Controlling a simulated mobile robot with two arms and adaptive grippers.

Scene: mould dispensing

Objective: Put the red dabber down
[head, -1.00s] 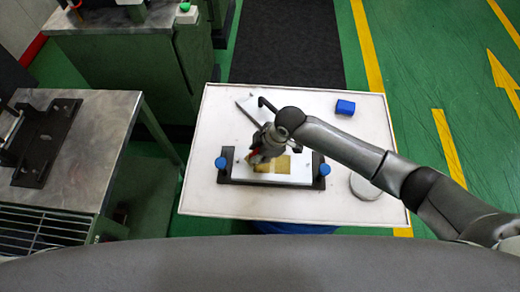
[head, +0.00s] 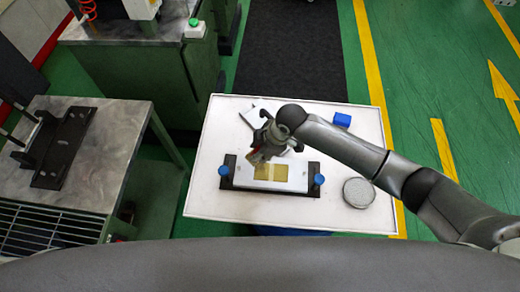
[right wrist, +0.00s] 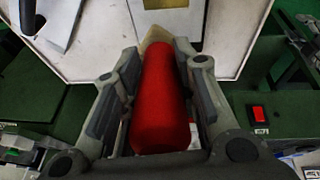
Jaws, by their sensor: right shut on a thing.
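The red dabber (right wrist: 160,100) fills the middle of the right wrist view, with a pale tan tip pointing away. My right gripper (right wrist: 158,62) is shut on it, one finger on each side. In the head view the right gripper (head: 264,146) is over the far-left part of the mould (head: 297,172), and only a small part of the dabber shows. The mould is a pale plate with a gold-coloured patch, on a black base with a blue knob at each end. The gripper partly hides its far-left edge. My left gripper is not in view.
The white table (head: 218,198) carries a blue block (head: 342,119) at the far right, a round grey-lidded tin (head: 358,192) at right and a pale plate (head: 249,115) at the far left. A metal-topped bench (head: 115,150) with a black fixture stands to the left.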

